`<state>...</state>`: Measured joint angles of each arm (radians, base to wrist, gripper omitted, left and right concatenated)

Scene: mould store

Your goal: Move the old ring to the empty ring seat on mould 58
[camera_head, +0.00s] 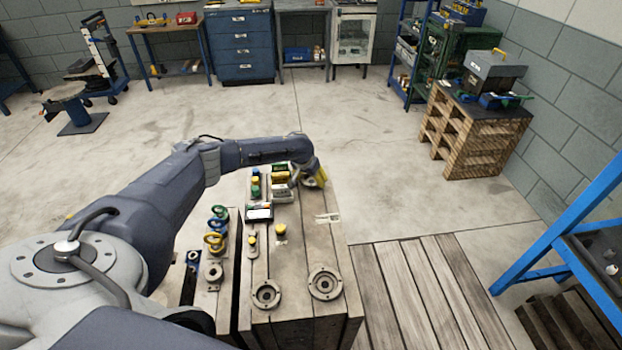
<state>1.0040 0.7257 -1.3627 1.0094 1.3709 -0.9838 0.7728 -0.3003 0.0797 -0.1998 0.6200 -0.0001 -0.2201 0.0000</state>
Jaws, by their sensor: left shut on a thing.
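My left arm reaches in from the left, and its gripper (312,181) is at the far end of the wooden block top (300,245). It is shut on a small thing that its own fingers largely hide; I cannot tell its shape. Yellow shows beside the fingers. Two grey round flanged seats (325,282) and (266,294) are on the near end of the top, both well apart from the gripper. A smaller grey round fitting (213,272) is on the lower board at left. I cannot read a number 58. My right gripper is out of view.
Green, blue and yellow rings (214,241) stand on the left board. Small labelled blocks (259,213) and yellow knobs (281,231) are on the top. Wooden slats (420,290) lie at right. A blue rack (560,240) stands at far right.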

